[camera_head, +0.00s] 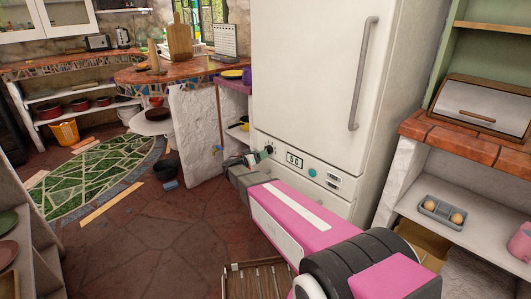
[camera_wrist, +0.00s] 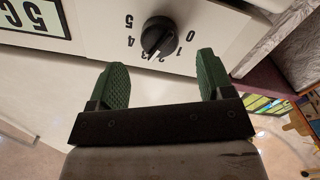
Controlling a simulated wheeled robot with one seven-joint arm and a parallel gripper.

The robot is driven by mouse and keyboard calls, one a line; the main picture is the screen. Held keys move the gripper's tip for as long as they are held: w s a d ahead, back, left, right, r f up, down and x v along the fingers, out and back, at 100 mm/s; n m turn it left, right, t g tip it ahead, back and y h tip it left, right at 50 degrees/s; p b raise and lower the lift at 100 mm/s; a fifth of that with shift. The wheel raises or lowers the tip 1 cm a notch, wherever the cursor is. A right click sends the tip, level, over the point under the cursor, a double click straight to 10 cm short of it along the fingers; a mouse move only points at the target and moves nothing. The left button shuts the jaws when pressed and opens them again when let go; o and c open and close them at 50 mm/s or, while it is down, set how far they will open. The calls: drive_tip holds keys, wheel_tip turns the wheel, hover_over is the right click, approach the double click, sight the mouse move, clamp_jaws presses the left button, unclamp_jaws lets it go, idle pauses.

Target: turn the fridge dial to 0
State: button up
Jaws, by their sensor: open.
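The fridge dial (camera_wrist: 158,36) is a round black knob on the white fridge panel, seen upside down in the wrist view. Numbers 0 to 5 curve around it, with 0 to the right and 5 to the left. A pale mark on the knob appears to lie near 2 and 3. My gripper (camera_wrist: 163,75) is open and empty, its green fingers spread below the dial in the picture and apart from it. In the head view my gripper (camera_head: 262,156) is at the left of the fridge's control panel; the dial is hard to make out there.
A purple shelf (camera_head: 235,86) stands close on the left. A brick-topped counter (camera_head: 470,140) is on the right. The stone floor (camera_head: 150,240) at left is mostly clear.

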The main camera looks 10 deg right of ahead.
sight(268, 150)
drive_tip(key=shift+x, duration=2.45)
drive_tip(key=c, duration=0.9)
